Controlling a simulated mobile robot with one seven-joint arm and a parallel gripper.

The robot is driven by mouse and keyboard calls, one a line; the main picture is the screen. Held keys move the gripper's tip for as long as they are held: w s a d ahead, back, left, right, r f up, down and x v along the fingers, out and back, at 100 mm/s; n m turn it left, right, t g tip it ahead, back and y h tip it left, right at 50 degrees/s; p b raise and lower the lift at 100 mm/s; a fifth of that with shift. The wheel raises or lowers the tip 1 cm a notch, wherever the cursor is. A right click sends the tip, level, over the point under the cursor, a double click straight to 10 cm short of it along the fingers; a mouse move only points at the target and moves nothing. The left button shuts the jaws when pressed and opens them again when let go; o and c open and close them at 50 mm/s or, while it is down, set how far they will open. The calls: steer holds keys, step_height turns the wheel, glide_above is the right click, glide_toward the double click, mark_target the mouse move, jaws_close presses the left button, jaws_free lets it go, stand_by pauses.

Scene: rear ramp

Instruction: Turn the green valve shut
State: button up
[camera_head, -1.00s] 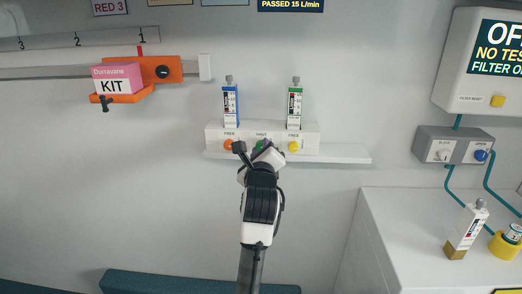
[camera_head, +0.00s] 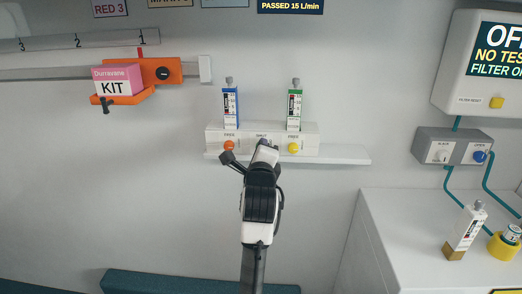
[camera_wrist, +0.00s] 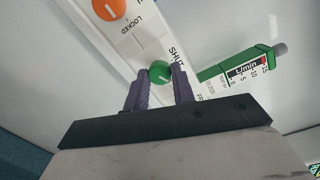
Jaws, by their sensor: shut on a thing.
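The green valve (camera_wrist: 160,73) is a small round knob with a white mark, on the white panel (camera_head: 310,134) below the flow meters. A "SHUT" label is beside it in the wrist view. My gripper (camera_wrist: 160,90) has its two purple fingers on either side of the knob, closed on it. In the head view my gripper (camera_head: 265,147) covers the knob, between the orange knob and the yellow knob. The finger contact is hidden there.
An orange knob (camera_head: 229,146) and a yellow knob (camera_head: 293,148) flank the valve closely. A blue meter (camera_head: 231,107) and a green meter (camera_head: 295,108) stand above. A narrow shelf (camera_head: 345,154) runs below.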

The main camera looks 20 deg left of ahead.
steer(key=n+h+p, duration=0.1)
steer(key=n+p, duration=0.1)
steer(key=n, duration=1)
steer(key=shift+a+p, duration=0.1)
steer(key=shift+p, duration=0.3)
steer(key=shift+n, duration=0.3)
steer(key=o, duration=1)
